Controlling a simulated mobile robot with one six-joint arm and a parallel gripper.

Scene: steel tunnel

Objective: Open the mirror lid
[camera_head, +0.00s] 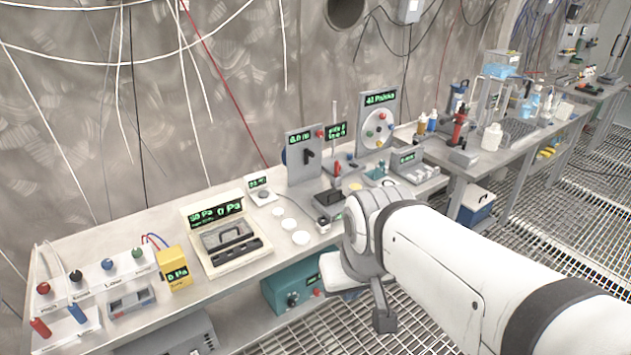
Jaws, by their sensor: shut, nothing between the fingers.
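No part is clearly recognisable as the mirror lid in the camera_head view. A cream case (228,236) with green readouts stands on the left bench. Inside it is a dark grey piece with a handle (226,234), and a black bar lies in front of that. My gripper (384,318) hangs at the end of my white arm, in front of the bench edge and to the right of the case. It is shut and empty, apart from everything on the bench. My arm hides part of the bench's right end.
A yellow meter (174,269) and a white terminal panel (97,277) stand left of the case. Pale discs (290,224) lie to its right. Upright grey panels (303,154) stand behind. A teal box (290,287) sits below the bench top. Grated floor (560,200) is open at right.

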